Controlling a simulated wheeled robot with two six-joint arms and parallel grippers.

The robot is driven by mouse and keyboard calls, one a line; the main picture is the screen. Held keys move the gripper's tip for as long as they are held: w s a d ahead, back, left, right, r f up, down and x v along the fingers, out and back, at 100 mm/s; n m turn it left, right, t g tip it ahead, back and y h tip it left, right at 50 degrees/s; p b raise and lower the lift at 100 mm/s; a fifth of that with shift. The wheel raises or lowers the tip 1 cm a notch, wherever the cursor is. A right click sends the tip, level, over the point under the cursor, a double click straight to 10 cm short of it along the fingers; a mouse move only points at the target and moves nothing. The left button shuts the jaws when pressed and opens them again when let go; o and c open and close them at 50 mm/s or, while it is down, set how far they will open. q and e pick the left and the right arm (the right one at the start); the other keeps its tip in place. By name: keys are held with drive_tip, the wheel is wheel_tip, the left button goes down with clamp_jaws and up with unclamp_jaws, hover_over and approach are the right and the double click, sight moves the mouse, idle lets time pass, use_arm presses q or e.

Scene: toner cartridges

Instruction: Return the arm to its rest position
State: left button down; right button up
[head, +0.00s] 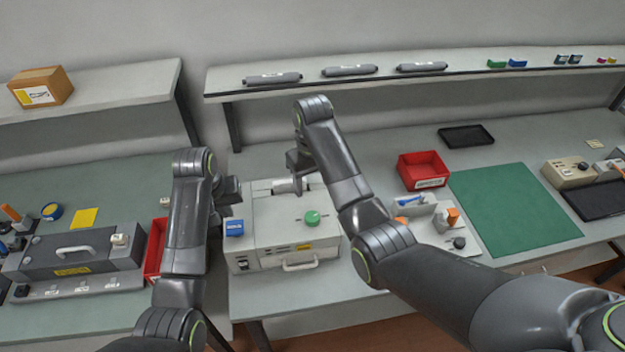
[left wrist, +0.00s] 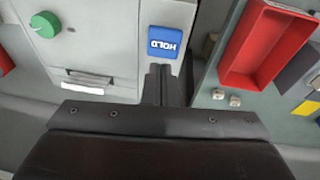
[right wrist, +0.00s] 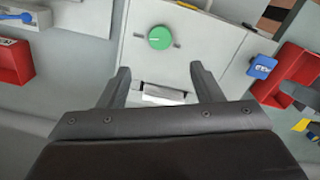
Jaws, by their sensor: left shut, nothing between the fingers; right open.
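My left gripper (head: 228,192) is over the left side of a light grey machine (head: 265,215). In the left wrist view its fingers (left wrist: 163,84) are together and empty, just below a blue HOLD block (left wrist: 164,42) on the machine. My right gripper (head: 297,160) is above the back of the machine. In the right wrist view its fingers (right wrist: 163,82) are spread apart with nothing held. A green knob (right wrist: 159,38) lies ahead of them, and a pale slot piece (right wrist: 164,93) shows between and beneath them.
A shelf (head: 480,72) above the bench holds several grey cartridges (head: 349,70). A red bin (head: 422,170), a green mat (head: 512,208) and a black tray (head: 466,135) are on the right. A dark grey machine (head: 75,262) and a red bin (head: 155,250) are on the left.

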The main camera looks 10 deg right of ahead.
use_arm(q)
drive_tip(key=shift+r, duration=0.75)
